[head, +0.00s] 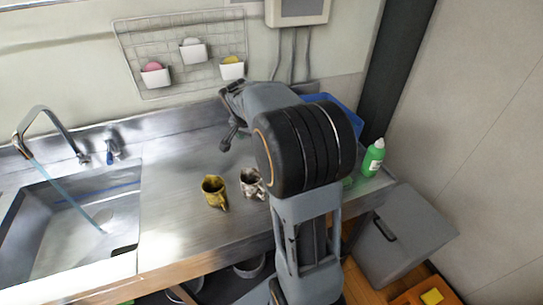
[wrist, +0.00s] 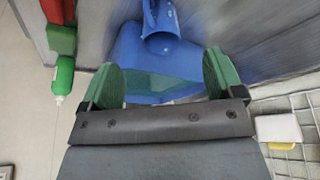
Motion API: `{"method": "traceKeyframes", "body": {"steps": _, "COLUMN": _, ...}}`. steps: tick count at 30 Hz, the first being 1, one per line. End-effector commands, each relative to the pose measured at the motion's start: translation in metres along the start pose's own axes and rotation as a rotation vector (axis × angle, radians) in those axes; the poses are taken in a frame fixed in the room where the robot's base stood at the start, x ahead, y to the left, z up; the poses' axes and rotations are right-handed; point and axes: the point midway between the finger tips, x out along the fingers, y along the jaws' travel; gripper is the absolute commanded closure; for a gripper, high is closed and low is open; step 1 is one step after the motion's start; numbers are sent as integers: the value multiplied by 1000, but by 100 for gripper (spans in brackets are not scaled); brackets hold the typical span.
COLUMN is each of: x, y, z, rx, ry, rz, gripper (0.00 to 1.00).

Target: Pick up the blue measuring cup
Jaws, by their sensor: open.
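A blue cup-shaped thing, which looks like the blue measuring cup (wrist: 160,18), shows at the top of the wrist view with a dark round opening. It lies beyond my fingertips, against or in front of a larger blue tray or bin (wrist: 138,45); I cannot tell if they touch. My gripper (wrist: 163,68) is open, its two green fingers spread wide with nothing seen held between them. In the head view the cup cannot be made out; my arm hides much of the blue bin (head: 340,108) at the counter's back right.
A yellow mug (head: 213,192) and a patterned mug (head: 250,184) stand on the steel counter (head: 180,235). A green bottle (head: 373,158) stands at its right end. A sink (head: 60,240) is at left. A wire rack (head: 210,50) hangs on the back wall.

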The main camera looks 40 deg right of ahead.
Motion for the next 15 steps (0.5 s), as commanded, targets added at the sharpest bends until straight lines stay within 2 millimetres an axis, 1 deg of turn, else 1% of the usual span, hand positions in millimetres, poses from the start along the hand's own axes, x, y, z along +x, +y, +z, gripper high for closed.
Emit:
{"method": "traceKeyframes", "body": {"steps": 1, "x": 8, "y": -1, "z": -11, "rx": 44, "ry": 6, "rz": 18, "gripper": 13}}
{"method": "traceKeyframes", "body": {"steps": 3, "x": 15, "y": -2, "z": -22, "rx": 102, "ry": 16, "rz": 34, "gripper": 13}}
{"method": "traceKeyframes", "body": {"steps": 6, "x": 24, "y": -3, "z": -33, "rx": 156, "ry": 27, "rz": 50, "gripper": 13}}
{"method": "traceKeyframes", "body": {"steps": 8, "x": 31, "y": -3, "z": -37, "rx": 175, "ry": 29, "rz": 56, "gripper": 13}}
{"method": "traceKeyframes", "body": {"steps": 15, "x": 73, "y": -1, "z": -41, "rx": 192, "ry": 32, "rz": 61, "gripper": 13}}
